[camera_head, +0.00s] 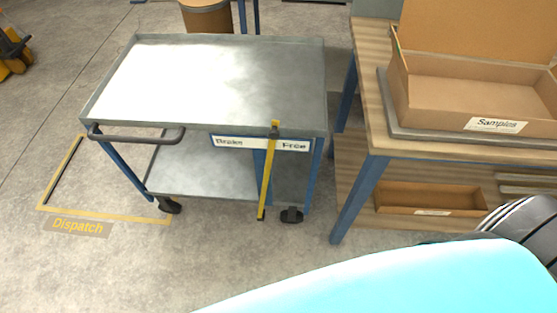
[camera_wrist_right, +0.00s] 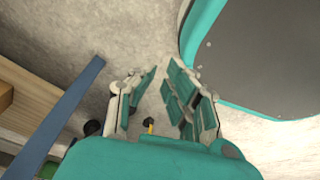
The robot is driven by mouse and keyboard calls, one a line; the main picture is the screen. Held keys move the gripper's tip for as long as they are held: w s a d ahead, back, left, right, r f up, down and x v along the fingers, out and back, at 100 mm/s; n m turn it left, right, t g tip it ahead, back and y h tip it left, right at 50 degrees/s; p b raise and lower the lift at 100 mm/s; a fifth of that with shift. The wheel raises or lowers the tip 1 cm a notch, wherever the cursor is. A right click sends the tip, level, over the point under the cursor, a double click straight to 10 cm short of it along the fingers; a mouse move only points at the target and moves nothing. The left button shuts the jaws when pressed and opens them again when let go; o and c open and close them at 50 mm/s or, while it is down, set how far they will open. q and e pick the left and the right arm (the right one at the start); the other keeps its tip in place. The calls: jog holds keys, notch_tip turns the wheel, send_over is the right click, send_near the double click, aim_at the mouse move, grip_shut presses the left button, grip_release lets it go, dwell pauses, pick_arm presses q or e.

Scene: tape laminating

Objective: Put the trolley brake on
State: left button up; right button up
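The trolley (camera_head: 225,75) has a grey top, blue legs and a dark handle (camera_head: 135,135) at its front left. A label strip (camera_head: 251,143) on its front reads "Brake" at left and "Free" at right. The yellow lever (camera_head: 267,178), with black ends, crosses the strip right of its middle, nearer "Free", and hangs almost upright. In the right wrist view my right gripper (camera_wrist_right: 160,76) is open, with a gap between its fingers. A small black-tipped yellow piece, seemingly the lever (camera_wrist_right: 150,126), shows beyond it, apart from the fingers. My left gripper is not in view.
A wooden workbench (camera_head: 375,105) with blue legs stands right of the trolley, holding an open "Samples" box (camera_head: 480,95). Its lower shelf holds a shallow carton (camera_head: 430,198). A yellow floor marking labelled "Dispatch" (camera_head: 78,227) lies at left. Floor before the trolley is clear.

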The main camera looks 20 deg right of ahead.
jog(key=w+d+r+m+t, duration=0.1)
jog(key=w+r, duration=0.2)
jog(key=w, duration=0.1)
jog(key=w+d+r+m+t, duration=0.2)
jog(key=w+r, duration=0.1)
jog(key=w, duration=0.2)
jog(key=w+d+r+m+t, duration=0.2)
jog(key=w+r, duration=0.1)
jog(key=w, duration=0.2)
jog(key=shift+w+b, duration=0.25)
jog(key=shift+b, duration=0.15)
grip_shut()
jog(key=w+r+m+t+y, duration=0.1)
jog(key=w+r+m+t, duration=0.2)
jog(key=r, duration=0.8)
jog(key=w+a+r+m+t+y+b, duration=0.1)
jog(key=w+r+m+t, duration=0.2)
jog(key=r, duration=0.9)
jog(key=w+a+r+m+t+y, duration=0.1)
jog(key=w+r+m+t, duration=0.3)
jog(key=w+r, duration=0.4)
notch_tip(320, 180, up, 3)
jog(key=shift+a+r+m+b, duration=0.2)
jog(key=shift+m+b, duration=0.1)
jog(key=shift+m, duration=0.4)
jog(key=shift+w, duration=0.1)
